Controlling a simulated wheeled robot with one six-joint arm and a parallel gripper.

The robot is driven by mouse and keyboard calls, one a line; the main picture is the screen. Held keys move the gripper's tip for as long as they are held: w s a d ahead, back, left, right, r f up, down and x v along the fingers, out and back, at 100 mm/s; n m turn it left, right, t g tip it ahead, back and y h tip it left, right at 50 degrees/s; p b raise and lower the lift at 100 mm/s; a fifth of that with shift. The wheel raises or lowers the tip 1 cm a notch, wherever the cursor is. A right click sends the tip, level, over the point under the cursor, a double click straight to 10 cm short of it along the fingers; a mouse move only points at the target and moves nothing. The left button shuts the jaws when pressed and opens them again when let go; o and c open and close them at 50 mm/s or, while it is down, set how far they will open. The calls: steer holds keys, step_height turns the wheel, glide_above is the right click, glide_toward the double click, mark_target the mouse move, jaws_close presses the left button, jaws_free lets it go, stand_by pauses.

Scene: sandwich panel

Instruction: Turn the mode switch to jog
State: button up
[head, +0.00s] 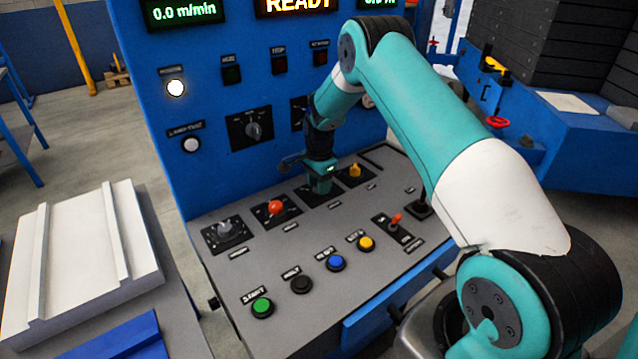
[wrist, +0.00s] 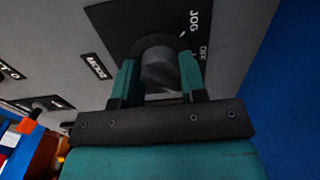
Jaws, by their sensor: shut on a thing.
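My gripper (head: 320,186) points down at the back row of the sloped console. In the wrist view its two teal fingers (wrist: 158,72) stand on either side of the grey round knob of the mode switch (wrist: 157,66) and are shut on it. The knob sits on a black plate (wrist: 128,27) with white JOG and OFF markings at the right; a separate MODE label (wrist: 94,66) lies to the left. The knob's pointer is not clear, so I cannot tell its setting. In the head view my gripper hides the knob.
A red knob (head: 276,207) and a grey rotary switch (head: 224,229) are left of my gripper, a yellow control (head: 355,170) right. Green (head: 262,306), black, blue and yellow buttons line the front. The blue upright panel (head: 225,110) rises close behind; its display reads READY.

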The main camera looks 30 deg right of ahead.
steer(key=shift+n, duration=0.3)
steer(key=n+b, duration=0.1)
steer(key=n, duration=0.7)
steer(key=shift+n, duration=0.4)
steer(key=n, duration=0.4)
steer(key=shift+n+b, duration=0.3)
steer(key=shift+b, duration=0.05)
steer(key=shift+r+n, duration=0.1)
steer(key=shift+n, duration=1.8)
steer(key=o, duration=0.9)
